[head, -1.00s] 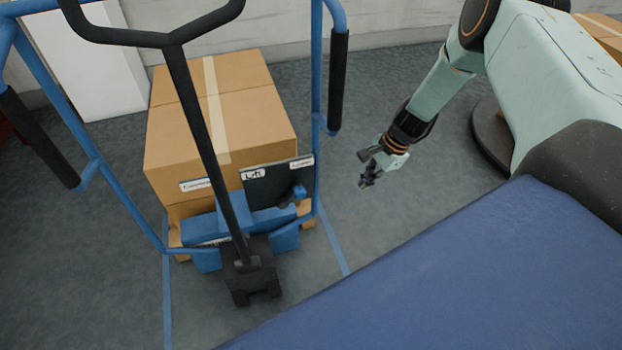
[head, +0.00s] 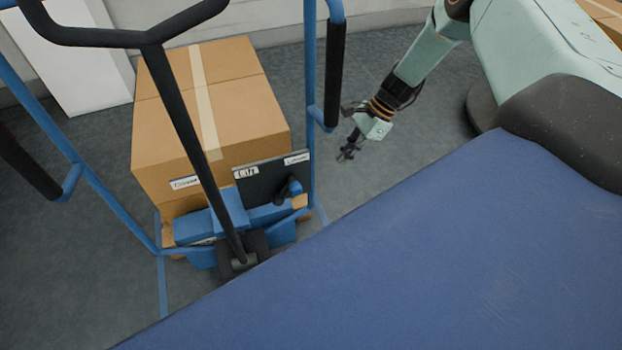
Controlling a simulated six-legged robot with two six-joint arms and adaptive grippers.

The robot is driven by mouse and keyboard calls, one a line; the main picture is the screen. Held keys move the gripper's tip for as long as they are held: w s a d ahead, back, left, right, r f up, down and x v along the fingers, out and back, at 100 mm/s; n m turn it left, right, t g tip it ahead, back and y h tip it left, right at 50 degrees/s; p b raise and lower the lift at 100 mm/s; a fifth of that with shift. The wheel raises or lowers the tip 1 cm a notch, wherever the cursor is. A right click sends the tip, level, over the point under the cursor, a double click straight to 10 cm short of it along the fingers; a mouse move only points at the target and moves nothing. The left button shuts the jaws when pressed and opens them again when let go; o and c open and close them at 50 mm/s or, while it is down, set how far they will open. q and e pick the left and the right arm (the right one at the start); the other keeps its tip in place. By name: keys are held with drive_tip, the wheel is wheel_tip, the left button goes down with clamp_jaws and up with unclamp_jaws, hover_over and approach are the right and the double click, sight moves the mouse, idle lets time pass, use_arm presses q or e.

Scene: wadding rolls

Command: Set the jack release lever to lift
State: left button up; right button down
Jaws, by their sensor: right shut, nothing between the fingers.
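The blue pallet jack (head: 230,212) stands low at the left of centre with its black tow handle (head: 187,125) rising towards me. A black panel (head: 262,184) on it carries white labels; the left one seems to read "Lift" and the right one is too small to read surely. The release lever (head: 294,187), with a blue knob, sits at the panel's right part. My right gripper (head: 346,153) is shut and empty, to the right of the lever and apart from it, beyond the blue upright. My left gripper is not in view.
Cardboard boxes (head: 215,115) are stacked behind the panel. A blue tube frame with black grips (head: 334,75) stands around the jack, between lever and right gripper. A white board (head: 75,55) leans at the back left.

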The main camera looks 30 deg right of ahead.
drive_tip(key=w+a+f+b, duration=0.2)
drive_tip(key=a+f+b, duration=0.2)
drive_tip(key=a+f, duration=0.3)
drive_tip(key=shift+w+a+f+b, duration=0.15)
drive_tip(key=shift+a+f+b, duration=0.15)
drive_tip(key=shift+a, duration=0.6)
